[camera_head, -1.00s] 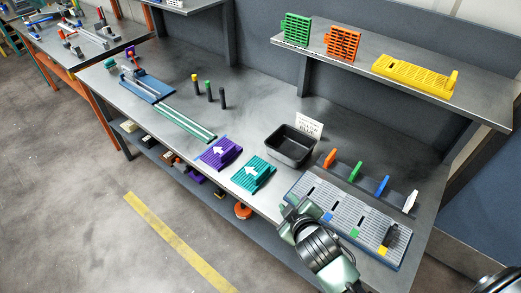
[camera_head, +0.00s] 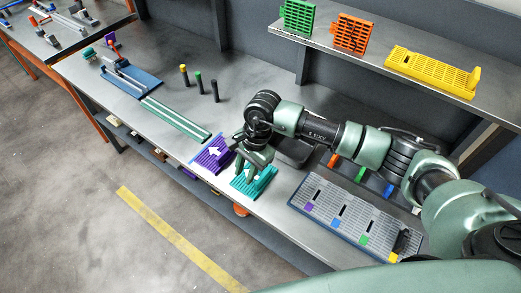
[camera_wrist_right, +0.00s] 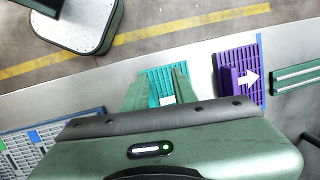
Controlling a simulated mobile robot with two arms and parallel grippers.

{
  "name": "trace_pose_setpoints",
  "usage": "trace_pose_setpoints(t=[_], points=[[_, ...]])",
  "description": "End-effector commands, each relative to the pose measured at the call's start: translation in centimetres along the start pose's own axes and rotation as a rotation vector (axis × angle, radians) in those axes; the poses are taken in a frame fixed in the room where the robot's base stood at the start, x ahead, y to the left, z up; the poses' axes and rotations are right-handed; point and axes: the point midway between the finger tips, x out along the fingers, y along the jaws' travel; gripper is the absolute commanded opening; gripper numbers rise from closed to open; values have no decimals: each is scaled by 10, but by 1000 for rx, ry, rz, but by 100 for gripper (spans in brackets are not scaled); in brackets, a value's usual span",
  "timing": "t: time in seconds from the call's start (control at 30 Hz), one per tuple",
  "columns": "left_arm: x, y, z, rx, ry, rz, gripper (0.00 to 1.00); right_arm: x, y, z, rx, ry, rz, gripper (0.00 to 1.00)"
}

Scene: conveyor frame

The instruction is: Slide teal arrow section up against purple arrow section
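The teal arrow section (camera_head: 262,184) lies near the front edge of the bench. The purple arrow section (camera_head: 207,163) with its white arrow lies just left of it. My right gripper (camera_head: 246,170) is over the teal section, pointing down. In the right wrist view its spread fingers (camera_wrist_right: 160,88) reach over the teal section (camera_wrist_right: 158,76), whose ribbed top shows between them; I cannot tell whether they touch it. The purple section (camera_wrist_right: 231,75) is apart from the teal one there, with a gap between them. My left gripper is not in view.
A green rail (camera_head: 178,120) lies beyond the purple section, with a blue strip (camera_wrist_right: 262,70) between them. A black bin (camera_head: 296,152) stands behind my right wrist. A grey slotted board (camera_head: 345,212) lies to the right. Upright pegs (camera_head: 199,84) stand at the back.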

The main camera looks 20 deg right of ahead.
Motion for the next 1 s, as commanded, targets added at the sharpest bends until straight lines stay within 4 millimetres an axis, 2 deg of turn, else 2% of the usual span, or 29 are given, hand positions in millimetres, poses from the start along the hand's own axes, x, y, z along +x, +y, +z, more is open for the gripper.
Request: trace_pose_setpoints(t=[0.03,0.1,0.2,0.37,0.87,0.97,1.0], points=[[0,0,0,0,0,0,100,-6,5,-19,-22,67,36,27],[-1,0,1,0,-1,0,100,-12,12,-39,-43,136,79,27],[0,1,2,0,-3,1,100,-17,18,-54,-58,189,115,27],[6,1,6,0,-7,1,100,-8,21,-60,-62,204,127,27],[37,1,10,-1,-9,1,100,64,29,-73,-60,198,126,27],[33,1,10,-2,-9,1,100,58,28,-73,-61,201,122,2],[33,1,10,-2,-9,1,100,58,28,-73,-61,201,122,0]])
